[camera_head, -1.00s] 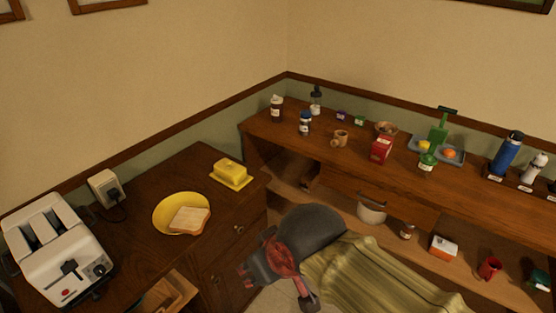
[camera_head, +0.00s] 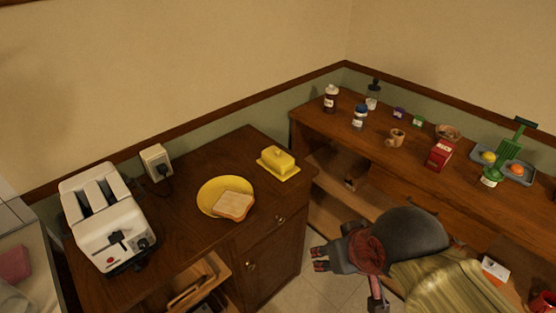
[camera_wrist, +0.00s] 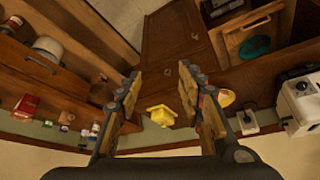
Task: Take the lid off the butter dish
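The yellow butter dish (camera_head: 278,163) sits near the back right corner of the wooden cabinet, with its lid on its base. It also shows in the wrist view (camera_wrist: 161,116), between and beyond my fingers. My gripper (camera_head: 318,259) is in front of the cabinet, to the right of its front face and well apart from the dish. In the wrist view my gripper (camera_wrist: 157,80) has its two fingers wide apart with nothing between them.
A yellow plate (camera_head: 207,199) with a bread slice (camera_head: 233,205) lies left of the dish. A white toaster (camera_head: 108,218) stands further left. The wooden counter (camera_head: 330,122) on the right holds jars, a red box (camera_head: 440,154) and a grey tray (camera_head: 512,172). An open drawer (camera_head: 197,284) juts out below the plate.

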